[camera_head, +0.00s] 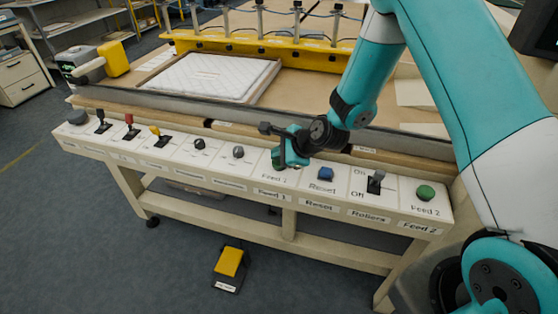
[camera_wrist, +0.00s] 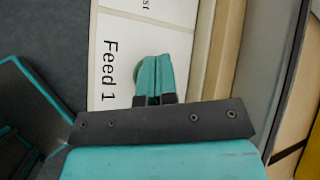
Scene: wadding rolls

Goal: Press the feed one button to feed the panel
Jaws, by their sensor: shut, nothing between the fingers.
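The white control strip (camera_head: 210,158) runs along the front of the table. The Feed 1 button, a green knob (camera_head: 276,158), is on it above the "Feed 1" label (camera_head: 271,195). My gripper (camera_head: 285,160) is shut and empty, with its teal fingertips at this button and hiding part of it. In the wrist view the closed fingertips (camera_wrist: 152,62) cover most of the button, and a green edge (camera_wrist: 137,73) shows beside them. I cannot tell whether they touch it or whether it is pressed down. The white quilted panel (camera_head: 210,75) lies flat on the table behind.
A blue Reset button (camera_head: 326,173), a Rollers switch (camera_head: 376,181) and a green Feed 2 button (camera_head: 425,192) are to the right. Several knobs and levers are to the left. A yellow bar (camera_head: 270,47) spans the table's back. A yellow pedal (camera_head: 229,263) is on the floor.

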